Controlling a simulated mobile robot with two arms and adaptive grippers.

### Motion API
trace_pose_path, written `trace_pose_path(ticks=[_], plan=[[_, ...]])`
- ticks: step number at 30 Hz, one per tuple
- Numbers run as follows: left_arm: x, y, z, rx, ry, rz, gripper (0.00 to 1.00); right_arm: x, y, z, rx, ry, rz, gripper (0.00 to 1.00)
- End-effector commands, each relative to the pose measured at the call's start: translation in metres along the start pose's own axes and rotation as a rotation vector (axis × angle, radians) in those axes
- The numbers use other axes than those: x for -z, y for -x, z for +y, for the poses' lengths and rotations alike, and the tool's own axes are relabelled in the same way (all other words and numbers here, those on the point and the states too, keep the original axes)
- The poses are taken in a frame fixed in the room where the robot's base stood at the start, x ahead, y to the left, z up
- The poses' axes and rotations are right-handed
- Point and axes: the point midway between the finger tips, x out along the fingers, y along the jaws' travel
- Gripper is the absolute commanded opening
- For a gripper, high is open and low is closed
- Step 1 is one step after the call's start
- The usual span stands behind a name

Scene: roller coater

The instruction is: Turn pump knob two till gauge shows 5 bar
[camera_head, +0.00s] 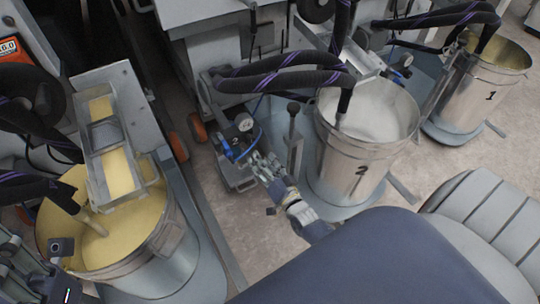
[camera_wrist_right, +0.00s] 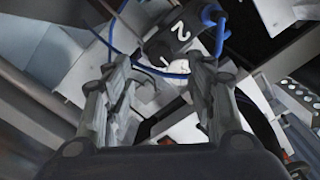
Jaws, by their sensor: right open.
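The pump marked 2 (camera_head: 236,150) is a small grey and black unit with blue hoses on the floor, left of bucket 2. Its round white-faced gauge (camera_head: 245,123) is on top, too small to read. My right gripper (camera_head: 262,163) is open just right of and below the pump. In the right wrist view, a black block marked 2 (camera_wrist_right: 177,32) lies beyond the two open fingers (camera_wrist_right: 160,78), with a blue hose beside it. I cannot make out the knob apart from the block, and see no contact. Parts of my left gripper (camera_head: 28,268) show at the lower left edge, jaws unclear.
Bucket 2 (camera_head: 348,160) stands right of the pump, with an upright dark lever (camera_head: 292,125) between them. Bucket 1 (camera_head: 490,90) is farther right. A bucket of yellow liquid (camera_head: 160,240) stands at left under a trough. Bare floor (camera_head: 262,235) lies below the pump.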

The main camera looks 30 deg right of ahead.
Motion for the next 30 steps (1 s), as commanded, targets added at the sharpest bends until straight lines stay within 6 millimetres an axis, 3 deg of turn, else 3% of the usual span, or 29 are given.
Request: trace_pose_path(ticks=[3, 9, 30], plan=[[0.0, 0.0, 0.0, -0.001, 0.0, 0.0, 0.4, -0.001, 0.02, 0.001, -0.001, -0.001, -0.002, 0.51], [0.0, 0.0, 0.0, -0.001, 0.0, 0.0, 0.4, 0.0, 0.038, 0.0, -0.001, -0.001, 0.0, 0.51], [0.0, 0.0, 0.0, -0.001, 0.0, 0.0, 0.4, 0.0, 0.041, 0.0, -0.001, -0.001, 0.0, 0.51]])
